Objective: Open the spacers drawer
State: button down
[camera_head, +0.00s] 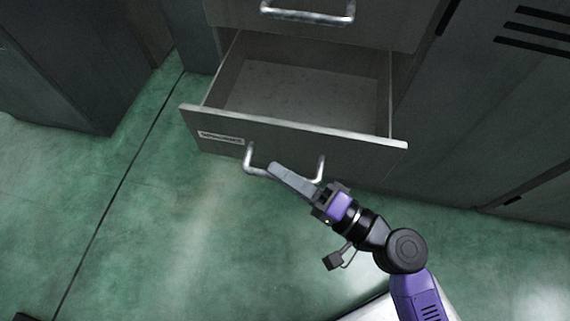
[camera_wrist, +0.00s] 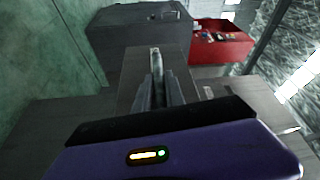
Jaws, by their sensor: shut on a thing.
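The spacers drawer (camera_head: 290,143) is a grey metal drawer, pulled well out of its cabinet in the head view. Its inside (camera_head: 300,90) looks empty. A label (camera_head: 221,138) sits at the left of its front, too small to read. The drawer's silver bar handle (camera_head: 248,160) is on the front, and it shows in the wrist view (camera_wrist: 155,60). My gripper (camera_head: 275,171) is at the handle, its fingers shut on the bar. The fingers hide the middle of the handle. In the wrist view my gripper (camera_wrist: 157,85) points along the drawer front.
Another drawer with a silver handle (camera_head: 307,14) is above, seemingly shut. A dark cabinet (camera_head: 75,60) stands at the left and a vented cabinet (camera_head: 500,100) at the right. The green floor (camera_head: 140,230) in front is clear. A red cabinet (camera_wrist: 220,42) shows in the wrist view.

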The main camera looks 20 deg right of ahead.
jog(key=c, duration=1.4)
grip_release()
jog(key=shift+s, duration=0.1)
jog(key=v, duration=0.7)
jog(key=shift+s+d+p, duration=0.2)
jog(key=shift+s+p, duration=0.1)
jog(key=shift+p, duration=0.1)
jog(key=shift+d, duration=0.1)
